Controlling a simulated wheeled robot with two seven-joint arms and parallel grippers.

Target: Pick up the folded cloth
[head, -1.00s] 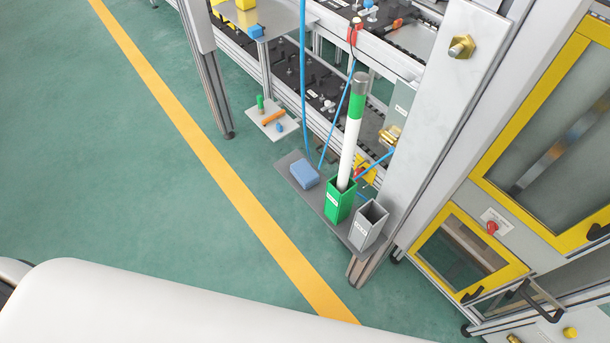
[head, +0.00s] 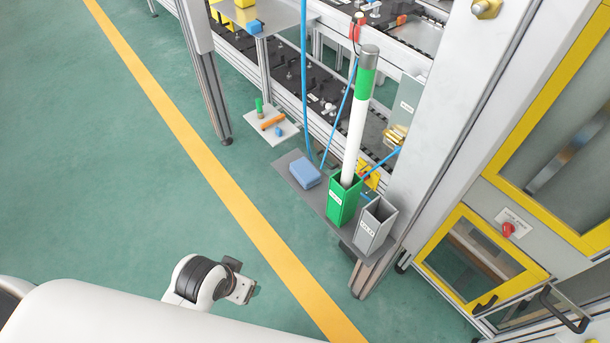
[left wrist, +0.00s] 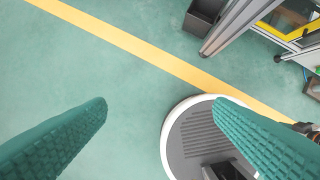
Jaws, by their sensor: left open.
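The folded cloth (head: 305,173) is a small blue block-like bundle. It lies flat on a grey shelf plate (head: 292,158) in the head view, left of a green bin. My left gripper (left wrist: 160,105) shows in the left wrist view as two teal ribbed fingers spread wide, with nothing between them and floor below. The cloth is not visible in that view. In the head view, a white and black part of my arm shows low in the picture, over the floor and well apart from the cloth. My right gripper is in neither view.
The green bin (head: 344,200) holds a tall white and green tube (head: 357,130). A grey bin (head: 374,226) stands beside it. Blue hoses (head: 304,85) hang down behind the cloth. A metal post (head: 205,80) stands further left. The floor around the yellow line (head: 190,142) is clear.

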